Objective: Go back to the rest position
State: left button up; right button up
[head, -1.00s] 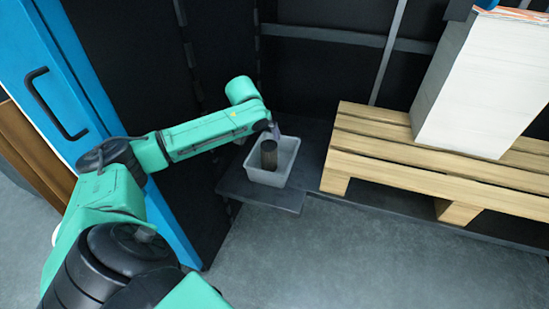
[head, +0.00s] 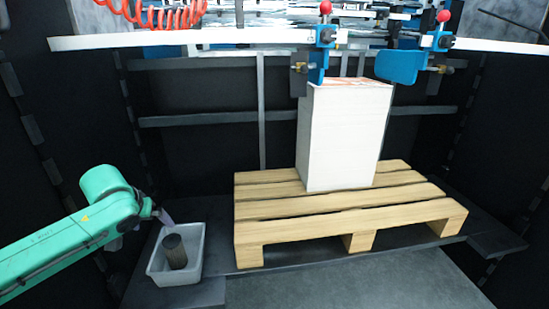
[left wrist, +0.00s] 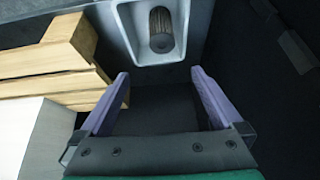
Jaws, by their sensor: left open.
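My left gripper (head: 163,216) shows small at the end of the green arm, at the lower left of the head view. In the left wrist view its two purple fingers (left wrist: 160,78) are wide apart with nothing between them. A dark cylindrical roll (head: 175,250) stands in a light grey bin (head: 198,262), just beyond and below the gripper. The roll (left wrist: 161,30) and the bin (left wrist: 128,22) also show ahead of the fingertips in the left wrist view, apart from them. My right gripper is not in view.
A wooden pallet (head: 350,223) with a tall white stack (head: 345,140) stands right of the bin. Blue clamps (head: 398,67) and a white rail (head: 190,38) are above. Dark panels close the left side. Grey floor (head: 350,285) is clear in front.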

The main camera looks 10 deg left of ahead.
pick_arm(q)
jog(key=s+d+f+m+h, duration=0.2)
jog(key=s+d+f+m, duration=0.15)
jog(key=d+f, duration=0.5)
jog(key=s+d+f+m+h, duration=0.1)
jog(key=s+d+f+m, duration=0.25)
jog(key=d+f, duration=0.5)
jog(key=s+f+n+g, duration=0.2)
jog(key=s, duration=1)
notch_tip(320, 180, down, 16)
jog(key=s+d+g, duration=0.2)
jog(key=s+d, duration=0.1)
jog(key=s+a+r+p, duration=0.1)
jog(key=s+a+p, duration=0.1)
jog(key=s+p, duration=0.6)
jog(key=s+a+r+m+y+p, duration=0.1)
jog(key=s+p, duration=0.7)
jog(key=p, duration=0.8)
jog(key=shift+a+r+g+p, duration=0.35)
jog(key=shift+a+r, duration=0.25)
jog(key=shift+a, duration=0.5)
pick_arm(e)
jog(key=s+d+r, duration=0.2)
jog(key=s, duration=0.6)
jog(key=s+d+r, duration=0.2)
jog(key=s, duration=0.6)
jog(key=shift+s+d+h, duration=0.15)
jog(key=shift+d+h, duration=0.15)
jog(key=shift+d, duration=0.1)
